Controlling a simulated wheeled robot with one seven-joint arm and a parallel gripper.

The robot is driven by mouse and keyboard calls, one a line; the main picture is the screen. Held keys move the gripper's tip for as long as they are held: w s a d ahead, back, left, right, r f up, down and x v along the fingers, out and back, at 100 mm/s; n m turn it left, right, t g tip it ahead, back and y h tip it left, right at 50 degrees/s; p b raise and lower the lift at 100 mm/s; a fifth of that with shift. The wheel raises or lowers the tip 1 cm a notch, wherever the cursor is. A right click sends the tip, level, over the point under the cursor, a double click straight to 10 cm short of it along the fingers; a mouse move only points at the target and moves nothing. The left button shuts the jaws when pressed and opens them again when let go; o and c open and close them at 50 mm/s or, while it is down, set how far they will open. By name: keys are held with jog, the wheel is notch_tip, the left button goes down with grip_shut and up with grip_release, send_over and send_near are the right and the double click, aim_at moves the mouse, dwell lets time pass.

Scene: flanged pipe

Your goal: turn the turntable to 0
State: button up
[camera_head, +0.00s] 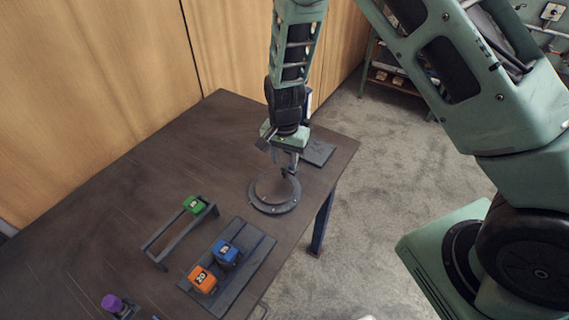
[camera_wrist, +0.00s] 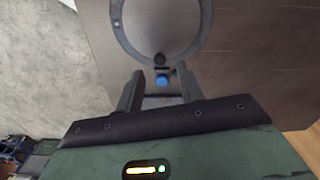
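The turntable appears as a dark flat ring (camera_head: 274,209) on the brown table, near its right edge in the head view. In the wrist view the ring (camera_wrist: 206,30) is at the top, cut off by the frame. A black round knob (camera_wrist: 160,60) and a small blue piece (camera_wrist: 162,80) sit at its near edge. My gripper (camera_head: 285,173) points down over the ring's far side. In the wrist view my gripper (camera_wrist: 160,76) is open, with the blue piece showing between the fingers. I cannot tell whether they touch it. No scale is readable.
A dark plate (camera_head: 318,152) lies behind the ring. To the left stand a grey bracket with a green block (camera_head: 194,204), and a dark tray (camera_head: 252,274) with blue (camera_head: 225,251) and orange (camera_head: 203,279) blocks. A purple-topped piece (camera_head: 112,302) is at the lower left.

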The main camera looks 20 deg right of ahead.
aim_at(285, 171)
jog(key=shift+f, duration=1.7)
grip_shut()
